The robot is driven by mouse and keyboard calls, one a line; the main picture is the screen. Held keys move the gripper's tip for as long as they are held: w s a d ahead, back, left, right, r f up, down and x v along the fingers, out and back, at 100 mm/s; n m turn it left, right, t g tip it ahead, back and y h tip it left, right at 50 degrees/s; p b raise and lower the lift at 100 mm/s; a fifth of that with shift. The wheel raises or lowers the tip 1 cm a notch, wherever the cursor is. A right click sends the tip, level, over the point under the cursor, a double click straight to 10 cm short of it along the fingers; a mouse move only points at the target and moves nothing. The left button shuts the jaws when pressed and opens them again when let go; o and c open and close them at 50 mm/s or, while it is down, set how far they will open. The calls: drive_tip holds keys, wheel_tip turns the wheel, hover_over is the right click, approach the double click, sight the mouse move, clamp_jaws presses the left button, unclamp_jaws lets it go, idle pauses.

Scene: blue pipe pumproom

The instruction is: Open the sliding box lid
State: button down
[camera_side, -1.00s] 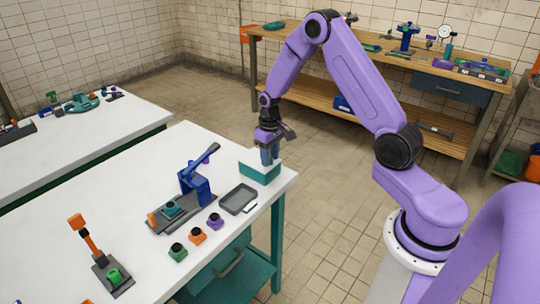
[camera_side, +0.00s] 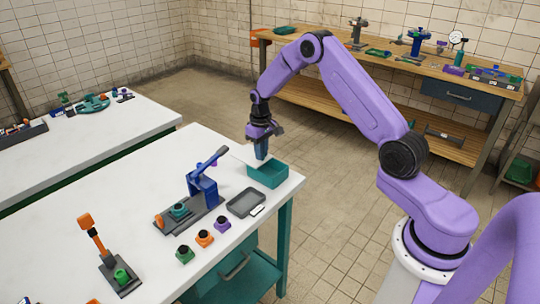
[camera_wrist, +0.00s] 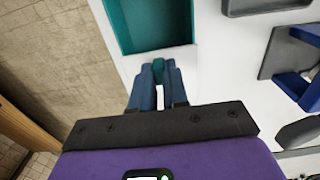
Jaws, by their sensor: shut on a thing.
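The teal box (camera_side: 268,174) stands at the table's far right corner, its open inside showing. Whether the lid still touches the box rim is hard to tell.
A grey tray (camera_side: 246,203) lies in front of the box. A blue lever press (camera_side: 204,186) stands to its left. Three small knobbed blocks, green (camera_side: 184,254), orange (camera_side: 204,238) and purple (camera_side: 222,224), line the front. The table is clear toward the back left.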

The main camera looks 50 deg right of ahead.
drive_tip(key=shift+w, duration=1.05)
drive_tip(key=c, duration=1.1)
unclamp_jaws()
drive_tip(key=shift+r, duration=0.1)
wheel_tip(320, 180, up, 17)
drive_tip(key=shift+r, duration=0.15)
